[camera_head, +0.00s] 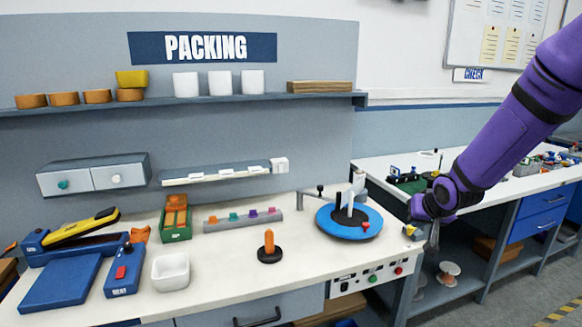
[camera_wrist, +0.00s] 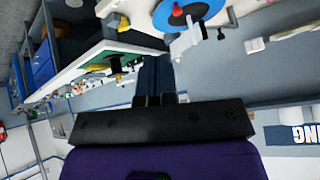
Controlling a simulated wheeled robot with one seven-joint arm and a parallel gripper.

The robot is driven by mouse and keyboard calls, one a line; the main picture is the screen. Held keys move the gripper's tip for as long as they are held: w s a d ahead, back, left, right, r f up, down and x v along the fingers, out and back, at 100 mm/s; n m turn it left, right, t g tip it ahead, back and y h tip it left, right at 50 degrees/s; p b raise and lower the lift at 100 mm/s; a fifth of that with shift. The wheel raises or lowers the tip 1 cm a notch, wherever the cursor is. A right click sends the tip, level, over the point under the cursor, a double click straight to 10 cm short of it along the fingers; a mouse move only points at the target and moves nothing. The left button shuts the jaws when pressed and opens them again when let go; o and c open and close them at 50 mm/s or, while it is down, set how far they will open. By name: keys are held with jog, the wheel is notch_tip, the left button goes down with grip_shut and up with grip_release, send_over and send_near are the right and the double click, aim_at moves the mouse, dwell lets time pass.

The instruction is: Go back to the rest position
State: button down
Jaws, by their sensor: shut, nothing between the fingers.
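My gripper (camera_head: 433,248) hangs at the end of my purple arm in the head view, pointing down, just past the right end of the packing bench (camera_head: 215,275). It is shut and empty. In the wrist view my gripper (camera_wrist: 154,72) shows as dark fingers side by side with nothing held between them. A blue round disc with a black centre and upright white and black pieces (camera_head: 330,225) stands on the bench to the left of my gripper, apart from it. It also shows in the wrist view (camera_wrist: 200,8).
A second bench (camera_head: 360,172) with small parts stands behind my arm at the right. The packing bench holds a white bin (camera_head: 171,271), an orange-handled tool (camera_head: 269,247), a blue scale-like device (camera_head: 62,285) and a coloured-peg rack (camera_head: 243,219). Open floor lies at lower right.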

jog(key=s+r+h, duration=0.1)
jog(key=s+r, duration=0.7)
jog(key=r, duration=0.1)
jog(key=s+a+r+g, duration=0.1)
jog(key=s+r, duration=0.3)
jog(key=s, duration=0.9)
jog(key=s+a+r+n+g, duration=0.1)
jog(key=s+r, duration=0.4)
jog(key=s, duration=0.7)
jog(key=shift+s+r+n+g, duration=0.2)
jog(key=shift+s+n+g, duration=0.1)
jog(key=shift+s+g, duration=0.1)
